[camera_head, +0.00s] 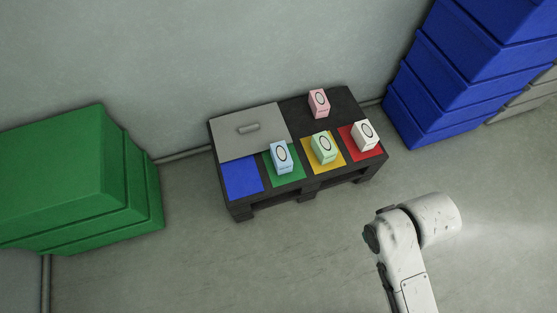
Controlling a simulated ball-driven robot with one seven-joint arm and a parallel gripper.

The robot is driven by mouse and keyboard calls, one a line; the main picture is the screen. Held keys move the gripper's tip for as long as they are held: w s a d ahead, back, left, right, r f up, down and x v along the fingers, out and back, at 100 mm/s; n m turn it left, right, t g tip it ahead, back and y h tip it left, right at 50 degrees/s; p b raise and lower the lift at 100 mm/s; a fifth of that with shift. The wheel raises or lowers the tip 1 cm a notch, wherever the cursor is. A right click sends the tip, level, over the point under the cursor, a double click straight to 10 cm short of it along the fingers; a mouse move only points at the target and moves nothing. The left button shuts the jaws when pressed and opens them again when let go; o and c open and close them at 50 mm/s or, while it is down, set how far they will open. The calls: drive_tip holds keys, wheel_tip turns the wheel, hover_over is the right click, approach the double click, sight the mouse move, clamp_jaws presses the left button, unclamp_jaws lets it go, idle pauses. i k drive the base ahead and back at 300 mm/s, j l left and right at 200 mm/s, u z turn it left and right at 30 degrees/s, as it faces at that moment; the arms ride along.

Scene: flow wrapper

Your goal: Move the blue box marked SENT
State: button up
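A light blue box (282,157) stands upright on the green square (294,179) of a low dark pallet-like stand. It has a dark oval mark on its front; the lettering is too small to read. The blue square (243,178) to its left is bare. My arm reaches up from the bottom right of the head view, apart from the stand. My gripper is not visible.
A green box (323,148) is on the yellow square, a white box (365,136) on the red square, and a pink box (319,103) on the dark back area. Green crates (70,180) and blue crates (455,80) flank the stand.

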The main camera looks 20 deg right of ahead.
sight(280, 155)
drive_tip(key=i+l+u, duration=0.1)
drive_tip(key=u, duration=0.75)
drive_tip(key=l+u, duration=0.4)
drive_tip(key=l, duration=0.55)
drive_tip(key=l+u, duration=0.45)
drive_tip(key=l, duration=1.1)
drive_tip(key=k+l, duration=0.1)
drive_tip(key=l, duration=0.5)
